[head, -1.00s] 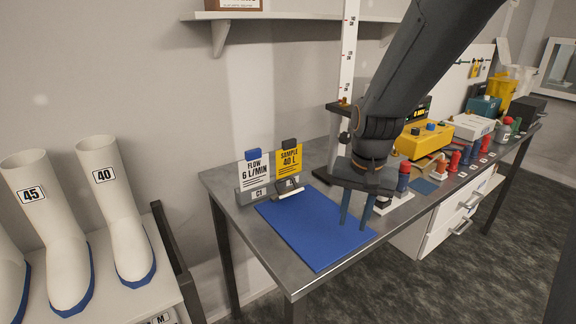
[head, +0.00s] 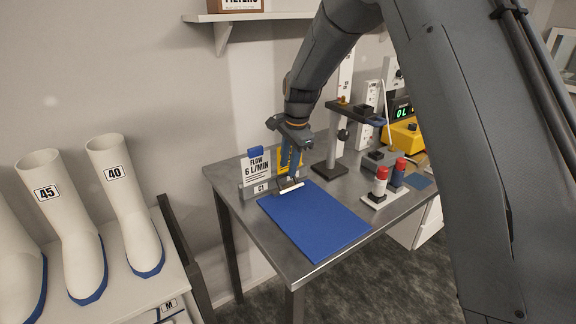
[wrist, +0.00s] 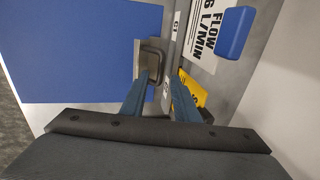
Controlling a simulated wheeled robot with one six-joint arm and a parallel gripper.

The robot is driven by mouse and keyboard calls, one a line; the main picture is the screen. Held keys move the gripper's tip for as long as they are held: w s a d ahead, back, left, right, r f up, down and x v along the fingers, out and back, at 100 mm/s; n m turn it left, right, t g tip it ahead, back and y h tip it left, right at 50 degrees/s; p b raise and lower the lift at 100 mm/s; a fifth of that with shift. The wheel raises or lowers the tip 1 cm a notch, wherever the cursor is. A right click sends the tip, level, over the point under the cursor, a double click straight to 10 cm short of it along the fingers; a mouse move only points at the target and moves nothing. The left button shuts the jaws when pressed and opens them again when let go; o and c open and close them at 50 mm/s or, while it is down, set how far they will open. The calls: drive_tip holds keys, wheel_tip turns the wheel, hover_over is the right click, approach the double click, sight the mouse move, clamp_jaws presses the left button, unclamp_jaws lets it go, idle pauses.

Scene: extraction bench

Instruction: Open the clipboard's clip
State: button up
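The clipboard is a flat blue board (head: 314,222) lying on the steel bench. Its metal clip (head: 291,188) is at the board's far edge, by the sign holders. In the wrist view the clip (wrist: 148,62) shows a looped lever at the board's right edge. My gripper (head: 290,174) points down just above the clip. In the wrist view its two fingertips (wrist: 163,76) are apart, close to the loop; I cannot tell whether they touch it. Nothing is clearly held.
The FLOW 6 L/MIN sign (head: 257,169) stands beside my gripper. A yellow sign (wrist: 194,88) stands close behind the fingers, mostly hidden in the head view. A post stand (head: 335,150) and red-capped bottle (head: 380,181) are to the right.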

drive_tip(key=shift+x, duration=1)
clamp_jaws()
drive_tip(key=shift+w+a+f+g+h, duration=0.2)
drive_tip(key=shift+w+a+g+h, duration=0.2)
drive_tip(key=shift+w+g+h, duration=0.25)
drive_tip(key=shift+w+a+f+g+h+b, duration=0.1)
drive_tip(key=shift+w+a+g+h+b, duration=0.2)
drive_tip(key=shift+g+b, duration=0.45)
